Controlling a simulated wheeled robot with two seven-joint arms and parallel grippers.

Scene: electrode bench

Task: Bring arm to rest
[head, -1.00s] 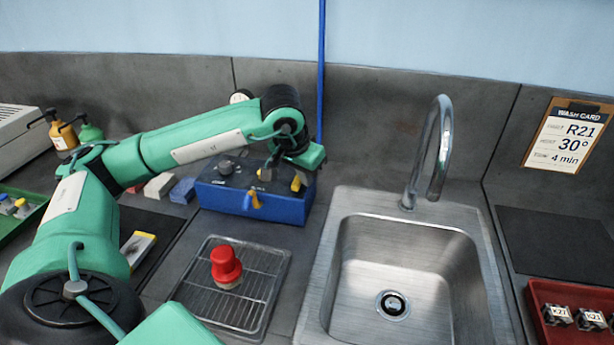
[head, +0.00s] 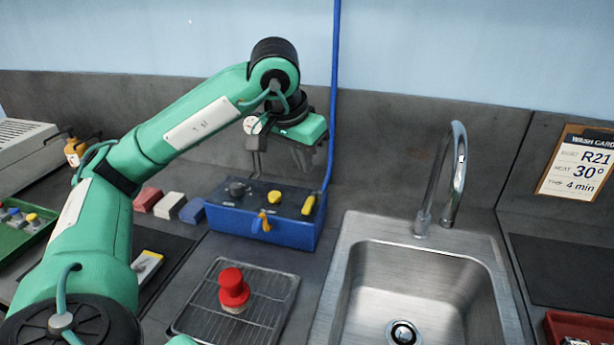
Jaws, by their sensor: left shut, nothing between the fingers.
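My left arm comes in from the left in green and black. Its gripper (head: 303,160) hangs above the back of the blue control box (head: 262,228), clear of it, with its fingers shut and empty. The box has a dark knob, a yellow knob, an orange lever on its front and a yellow handle at its right. My right gripper is out of view.
A red-capped object (head: 233,289) stands on a wire rack (head: 190,322) in front of the box. The sink (head: 345,265) and tall faucet (head: 456,175) are to the right. A blue pipe (head: 333,100) rises close to my gripper.

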